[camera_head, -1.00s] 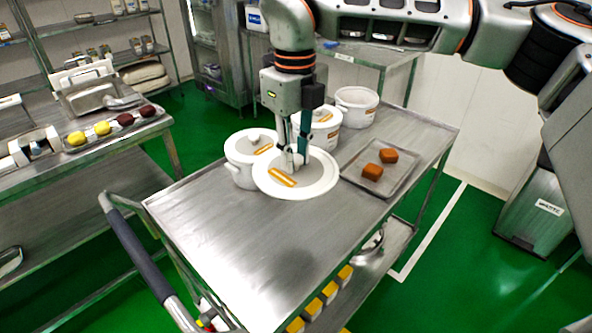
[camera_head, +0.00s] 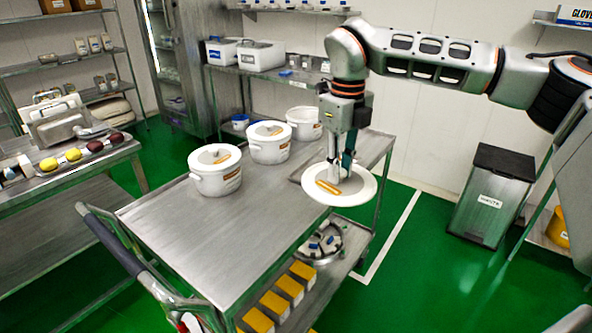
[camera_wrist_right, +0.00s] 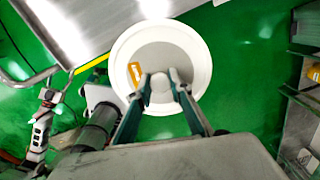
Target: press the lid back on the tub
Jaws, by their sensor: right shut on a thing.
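My right gripper (camera_head: 339,172) is shut on the knob of a round white lid (camera_head: 350,198) with an orange label. The lid hangs roughly level, at the right edge of the steel cart in the head view. In the right wrist view the lid (camera_wrist_right: 196,65) shows below the fingers (camera_wrist_right: 160,84), with green floor around much of it. An open white tub (camera_head: 304,115) stands at the back of the cart, left of and behind the gripper. Two other white tubs, a near one (camera_head: 217,182) and a middle one (camera_head: 269,151), have lids on. My left gripper is not in view.
The steel cart top (camera_head: 215,235) is bare at the front. A tray beside the tubs is mostly hidden behind the lid and gripper. Yellow boxes (camera_head: 283,290) sit on the lower shelf. A grey waste bin (camera_head: 492,195) stands at the right. A side table (camera_head: 90,165) is at the left.

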